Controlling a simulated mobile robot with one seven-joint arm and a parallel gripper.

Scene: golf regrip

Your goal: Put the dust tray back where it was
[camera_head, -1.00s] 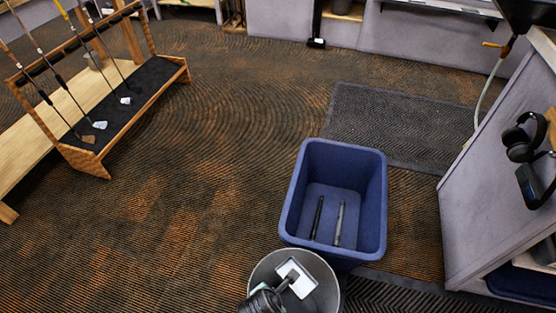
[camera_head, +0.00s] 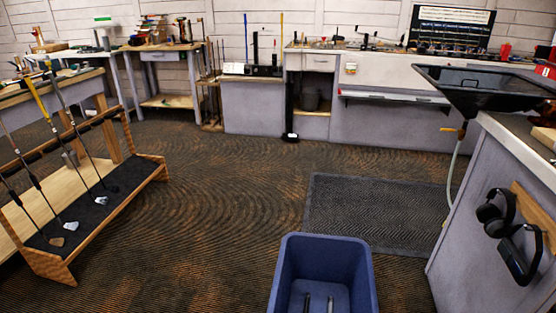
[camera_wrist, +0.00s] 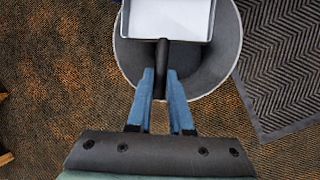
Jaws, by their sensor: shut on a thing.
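The dust tray (camera_wrist: 170,18) shows in the wrist view at the top edge, with a pale flat inside, a grey rim and a dark handle (camera_wrist: 162,52). Its far end is cut off by the frame. My gripper (camera_wrist: 160,78) is shut on the handle with its two blue fingers. The tray is over a round grey bin (camera_wrist: 222,72), whose inside shows around and below the tray. The tray, bin and gripper are not in the head view now.
A blue tub (camera_head: 284,268) with two dark rods inside stands at the bottom. A club rack (camera_head: 150,175) is at left. A sink counter (camera_head: 450,235) with headphones is at right. A dark mat (camera_head: 375,212) and open carpet lead to the back workbenches (camera_head: 380,115).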

